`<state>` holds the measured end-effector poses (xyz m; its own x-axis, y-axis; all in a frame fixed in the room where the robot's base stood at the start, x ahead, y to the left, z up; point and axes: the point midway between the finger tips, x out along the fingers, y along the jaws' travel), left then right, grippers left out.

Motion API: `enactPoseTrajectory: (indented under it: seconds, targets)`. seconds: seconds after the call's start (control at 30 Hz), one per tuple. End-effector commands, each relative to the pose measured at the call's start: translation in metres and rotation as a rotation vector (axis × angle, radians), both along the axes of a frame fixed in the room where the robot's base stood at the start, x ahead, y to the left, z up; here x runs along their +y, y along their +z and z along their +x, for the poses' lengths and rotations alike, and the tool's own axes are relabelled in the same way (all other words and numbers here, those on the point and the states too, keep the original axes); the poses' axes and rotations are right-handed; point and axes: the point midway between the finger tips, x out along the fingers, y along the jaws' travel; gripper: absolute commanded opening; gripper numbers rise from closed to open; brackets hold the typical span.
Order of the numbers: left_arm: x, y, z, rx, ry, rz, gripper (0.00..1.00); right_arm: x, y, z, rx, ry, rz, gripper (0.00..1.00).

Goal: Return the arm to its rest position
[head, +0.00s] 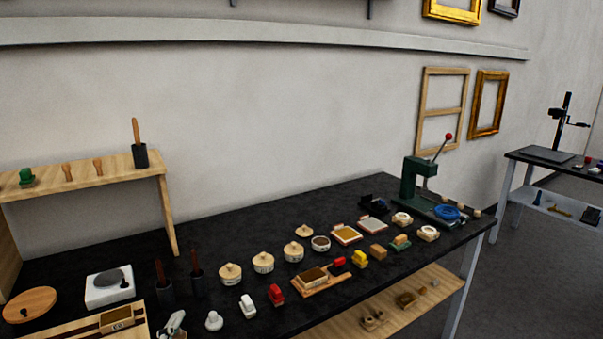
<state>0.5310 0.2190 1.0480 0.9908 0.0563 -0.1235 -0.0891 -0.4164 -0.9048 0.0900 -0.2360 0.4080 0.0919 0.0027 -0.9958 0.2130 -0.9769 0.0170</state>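Neither of my grippers shows clearly in the head view, and I see no arm that I can identify. A small grey-white object with a dark part (173,323) is cut off by the bottom edge; I cannot tell what it is. The long black workbench (290,222) fills the lower middle of the view.
The bench holds lidded jars (263,262), a white scale (109,288), a wooden tray (320,281), small coloured blocks and a green press (411,180) at the right. A wooden shelf (100,172) stands at the left. The bench's back middle is bare.

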Motion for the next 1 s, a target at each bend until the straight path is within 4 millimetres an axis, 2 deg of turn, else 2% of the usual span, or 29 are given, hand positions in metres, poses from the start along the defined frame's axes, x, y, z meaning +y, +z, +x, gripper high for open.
enactPoseTrajectory:
  seconds: [0.03, 0.1, 0.23, 0.3, 0.4, 0.6, 0.7, 0.87, 1.0]
  targets:
    - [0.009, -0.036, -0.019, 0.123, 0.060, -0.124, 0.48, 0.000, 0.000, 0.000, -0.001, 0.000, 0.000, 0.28]
    - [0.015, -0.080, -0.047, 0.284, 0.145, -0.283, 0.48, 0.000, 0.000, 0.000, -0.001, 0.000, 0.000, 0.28]
    - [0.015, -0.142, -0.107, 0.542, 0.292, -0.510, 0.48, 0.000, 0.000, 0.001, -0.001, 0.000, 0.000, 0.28]
    - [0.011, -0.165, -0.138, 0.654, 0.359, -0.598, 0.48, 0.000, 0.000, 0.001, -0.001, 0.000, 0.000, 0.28]
    - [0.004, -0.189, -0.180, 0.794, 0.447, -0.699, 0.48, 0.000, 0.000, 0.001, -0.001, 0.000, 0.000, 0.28]
    - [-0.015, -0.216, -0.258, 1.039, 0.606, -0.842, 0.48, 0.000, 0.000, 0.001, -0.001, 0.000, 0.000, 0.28]
    - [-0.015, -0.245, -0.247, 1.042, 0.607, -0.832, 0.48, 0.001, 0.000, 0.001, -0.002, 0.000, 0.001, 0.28]
    - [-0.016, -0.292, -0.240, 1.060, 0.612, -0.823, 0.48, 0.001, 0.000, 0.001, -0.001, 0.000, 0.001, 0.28]
    - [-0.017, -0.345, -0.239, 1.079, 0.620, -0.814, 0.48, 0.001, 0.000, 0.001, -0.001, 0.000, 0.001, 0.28]
